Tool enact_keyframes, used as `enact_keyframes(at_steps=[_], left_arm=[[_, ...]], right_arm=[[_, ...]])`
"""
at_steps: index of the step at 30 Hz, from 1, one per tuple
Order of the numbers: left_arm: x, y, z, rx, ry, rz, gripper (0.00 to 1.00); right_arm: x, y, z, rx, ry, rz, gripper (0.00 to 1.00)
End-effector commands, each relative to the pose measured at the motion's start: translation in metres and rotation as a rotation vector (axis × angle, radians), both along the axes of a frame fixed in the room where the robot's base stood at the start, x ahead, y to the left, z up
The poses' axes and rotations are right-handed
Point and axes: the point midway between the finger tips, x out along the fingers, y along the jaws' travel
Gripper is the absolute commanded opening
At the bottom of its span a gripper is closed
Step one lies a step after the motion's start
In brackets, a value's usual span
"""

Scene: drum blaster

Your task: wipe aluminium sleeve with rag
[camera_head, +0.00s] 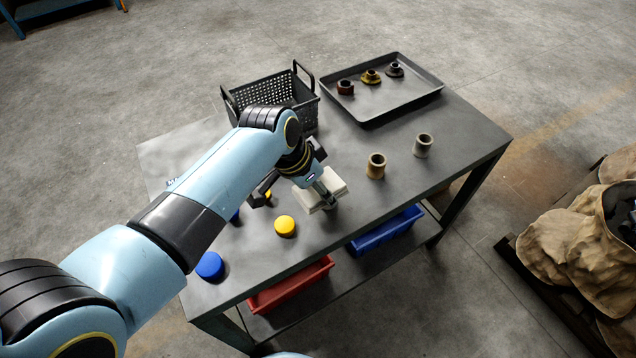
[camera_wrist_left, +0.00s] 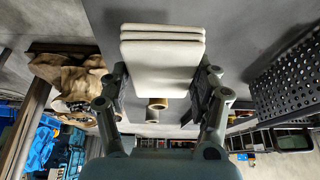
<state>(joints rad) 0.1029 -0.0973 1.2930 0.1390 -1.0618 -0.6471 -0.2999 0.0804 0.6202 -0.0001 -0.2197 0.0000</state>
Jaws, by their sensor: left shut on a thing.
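The rag (camera_head: 306,201) is a folded off-white pad near the middle of the table, and its layers show in the left wrist view (camera_wrist_left: 162,55). My left gripper (camera_head: 322,190) is shut on the rag, with one finger on each side of it. I cannot tell whether the rag touches the table. The grey aluminium sleeve (camera_head: 423,145) stands upright to the right of the rag, beyond a brownish, brass-like sleeve (camera_head: 376,166). In the left wrist view the brownish sleeve (camera_wrist_left: 157,102) shows just below the rag. My right gripper is not in view.
A black perforated basket (camera_head: 272,97) and a dark tray (camera_head: 385,104) with three small flanged parts stand at the back. Yellow (camera_head: 285,226) and blue (camera_head: 209,265) round caps lie at the front left. Red (camera_head: 290,286) and blue (camera_head: 385,232) bins sit below.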

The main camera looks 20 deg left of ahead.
Motion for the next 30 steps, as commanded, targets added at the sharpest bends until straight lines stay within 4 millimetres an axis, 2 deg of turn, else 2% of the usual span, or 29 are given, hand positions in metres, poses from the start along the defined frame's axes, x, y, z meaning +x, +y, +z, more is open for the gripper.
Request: enact_keyframes(at_steps=[15, 30], left_arm=[[0.032, -0.021, 0.0, -0.001, -0.001, 0.0, 0.38], [0.031, -0.021, 0.001, 0.0, 0.0, 0.0, 0.38]], right_arm=[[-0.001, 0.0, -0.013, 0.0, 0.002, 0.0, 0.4], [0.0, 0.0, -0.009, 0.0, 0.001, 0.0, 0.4]])
